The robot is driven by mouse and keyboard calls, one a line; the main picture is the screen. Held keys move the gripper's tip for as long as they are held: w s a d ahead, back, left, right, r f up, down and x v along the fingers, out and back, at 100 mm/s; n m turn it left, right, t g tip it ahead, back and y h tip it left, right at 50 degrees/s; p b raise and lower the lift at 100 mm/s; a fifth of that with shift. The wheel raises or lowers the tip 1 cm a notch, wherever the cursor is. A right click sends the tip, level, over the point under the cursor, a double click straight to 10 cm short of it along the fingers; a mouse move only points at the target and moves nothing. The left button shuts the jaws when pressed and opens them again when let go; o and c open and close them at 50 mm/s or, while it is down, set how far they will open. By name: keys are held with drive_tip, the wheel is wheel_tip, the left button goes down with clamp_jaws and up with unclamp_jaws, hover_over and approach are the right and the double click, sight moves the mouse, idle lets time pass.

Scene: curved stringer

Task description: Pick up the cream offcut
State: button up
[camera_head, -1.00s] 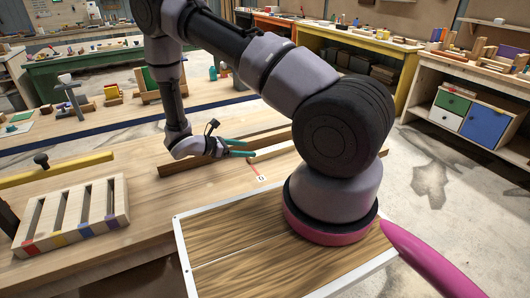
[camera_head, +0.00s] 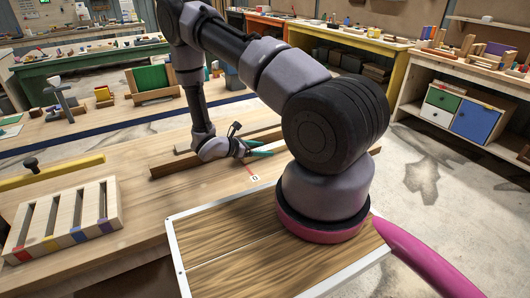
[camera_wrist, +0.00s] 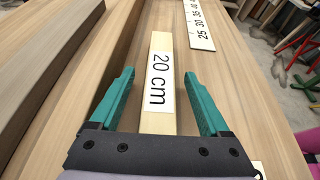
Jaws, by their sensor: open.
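The cream offcut (camera_wrist: 159,122) is a narrow pale strip with a white "20 cm" label on top. In the wrist view it lies lengthwise on the wooden bench, between the teal fingers of my gripper (camera_wrist: 158,75). The fingers are open, with a gap on each side of the strip. The near end of the offcut is hidden under the gripper body. In the head view my gripper (camera_head: 262,151) is low over the bench, and my own arm hides most of the offcut.
A long brown strip (camera_wrist: 116,50) and a thicker grey-brown piece (camera_wrist: 45,60) lie left of the offcut in the wrist view. A numbered scale (camera_wrist: 200,25) lies at far right. In the head view, a slotted wooden rack (camera_head: 65,220) stands at left; bench between is clear.

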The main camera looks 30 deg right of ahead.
drive_tip(key=shift+c, duration=0.3)
clamp_jaws()
drive_tip(key=shift+r, duration=0.1)
